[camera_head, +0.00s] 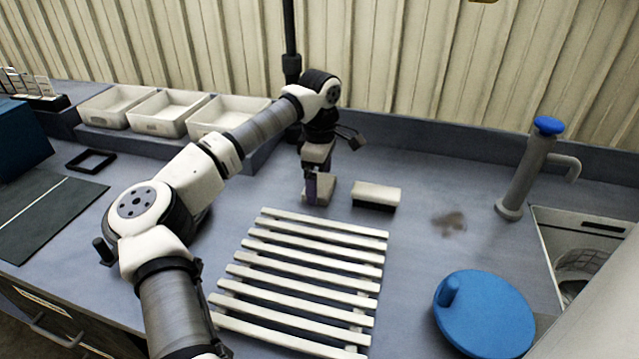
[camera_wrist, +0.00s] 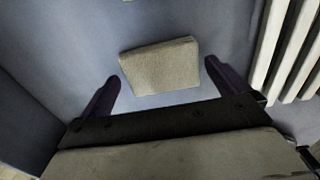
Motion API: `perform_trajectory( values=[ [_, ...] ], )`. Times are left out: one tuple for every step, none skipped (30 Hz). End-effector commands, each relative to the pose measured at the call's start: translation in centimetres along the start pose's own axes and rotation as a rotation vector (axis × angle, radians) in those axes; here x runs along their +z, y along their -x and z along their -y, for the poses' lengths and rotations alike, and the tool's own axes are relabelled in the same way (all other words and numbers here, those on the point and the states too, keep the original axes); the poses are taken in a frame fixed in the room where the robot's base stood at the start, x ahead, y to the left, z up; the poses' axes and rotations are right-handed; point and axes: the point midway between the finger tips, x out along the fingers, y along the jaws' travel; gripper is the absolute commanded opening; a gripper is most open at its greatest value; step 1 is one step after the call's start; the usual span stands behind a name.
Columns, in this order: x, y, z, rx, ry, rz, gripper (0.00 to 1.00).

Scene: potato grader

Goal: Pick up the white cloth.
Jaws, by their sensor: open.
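The white cloth (camera_wrist: 160,64) looks like a folded, off-white to beige pad lying flat on the grey-blue counter. In the wrist view it lies just beyond and between the tips of my open gripper (camera_wrist: 160,82), with a gap on both sides. In the head view the cloth (camera_head: 321,190) lies behind the slatted rack, and my gripper (camera_head: 313,188) points down over it, hiding its left part. The jaws hold nothing.
A brush with a white back (camera_head: 376,194) lies just right of the cloth. A white slatted rack (camera_head: 300,275) stands in front. White bins (camera_head: 165,113) stand at the back left. A blue lid (camera_head: 490,318), a brown smudge (camera_head: 448,222), a tap (camera_head: 525,175) and a sink are on the right.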

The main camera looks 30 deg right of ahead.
Motion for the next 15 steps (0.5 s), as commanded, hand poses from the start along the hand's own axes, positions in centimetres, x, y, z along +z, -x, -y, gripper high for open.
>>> perform_trajectory(
  values=[
    [0.00, -0.45, 0.03, 0.000, 0.000, 0.001, 1.00],
    [0.00, -0.68, 0.03, 0.000, 0.000, 0.001, 1.00],
    [0.00, -0.89, 0.03, 0.000, 0.000, 0.001, 1.00],
    [0.00, -0.99, 0.03, 0.000, 0.000, 0.000, 1.00],
    [-0.01, -1.04, 0.03, 0.001, 0.000, 0.000, 1.00],
    [-0.01, -1.07, 0.03, 0.001, 0.000, 0.000, 1.00],
    [-0.01, -1.07, 0.02, 0.001, 0.000, 0.000, 1.00],
    [-0.01, -1.07, 0.02, 0.001, 0.000, 0.000, 1.00],
    [-0.01, -1.07, 0.02, 0.001, 0.000, 0.000, 1.00],
    [-0.01, -1.07, 0.02, 0.001, 0.000, 0.000, 1.00],
    [-0.01, -1.06, 0.02, 0.001, 0.000, 0.000, 0.96],
    [-0.01, -1.06, 0.02, 0.001, 0.000, 0.000, 0.91],
    [0.00, -1.06, 0.02, 0.001, 0.000, 0.000, 0.87],
    [0.00, -1.05, 0.02, 0.001, 0.000, 0.000, 0.83],
    [0.00, -1.05, 0.01, 0.001, 0.000, 0.000, 0.78]
  ],
)
